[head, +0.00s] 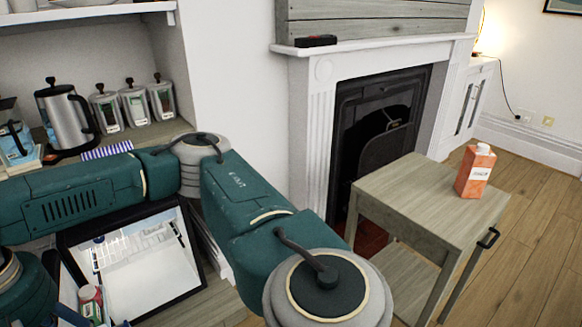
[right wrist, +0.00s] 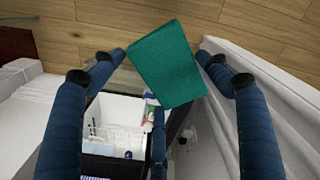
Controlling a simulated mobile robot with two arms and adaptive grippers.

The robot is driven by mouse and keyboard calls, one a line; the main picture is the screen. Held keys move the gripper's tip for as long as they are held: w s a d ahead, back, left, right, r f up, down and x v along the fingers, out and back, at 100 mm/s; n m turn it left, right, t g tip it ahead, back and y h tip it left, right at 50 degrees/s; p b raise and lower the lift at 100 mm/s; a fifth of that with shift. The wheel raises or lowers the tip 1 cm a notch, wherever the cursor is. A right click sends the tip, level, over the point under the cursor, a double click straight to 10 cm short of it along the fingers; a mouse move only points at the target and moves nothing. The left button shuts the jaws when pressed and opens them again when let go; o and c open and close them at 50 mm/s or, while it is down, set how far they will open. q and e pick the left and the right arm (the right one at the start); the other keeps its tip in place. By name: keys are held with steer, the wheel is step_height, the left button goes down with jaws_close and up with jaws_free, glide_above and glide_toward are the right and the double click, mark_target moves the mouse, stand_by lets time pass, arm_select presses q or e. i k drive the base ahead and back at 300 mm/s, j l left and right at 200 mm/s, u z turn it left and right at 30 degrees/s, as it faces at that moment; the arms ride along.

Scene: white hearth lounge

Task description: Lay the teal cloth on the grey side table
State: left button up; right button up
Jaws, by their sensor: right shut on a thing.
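The grey side table (head: 415,205) stands at the right in the head view, in front of the fireplace. An orange-red carton (head: 476,172) stands upright near the far right corner of its top; the nearer part of the top is bare. The teal cloth (right wrist: 166,62) shows in the right wrist view as a folded rectangle, tilted, between the fingertips of my right gripper (right wrist: 158,62). The right gripper is shut on it. The cloth and both grippers are out of the head view. My left gripper is not in view.
A white fireplace surround (head: 310,140) stands behind the table, with a small black object (head: 316,41) on its mantel. A steel kettle (head: 66,112) and several jars (head: 134,104) stand on the shelf at left. A dark-framed panel (head: 140,265) lies below. Wooden floor (head: 545,230) is clear at right.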

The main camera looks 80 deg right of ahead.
mark_target(439, 212)
steer(key=k+l+z, duration=0.15)
steer(key=z, duration=0.3)
steer(key=k+l+z, duration=0.15)
steer(key=z, duration=0.35)
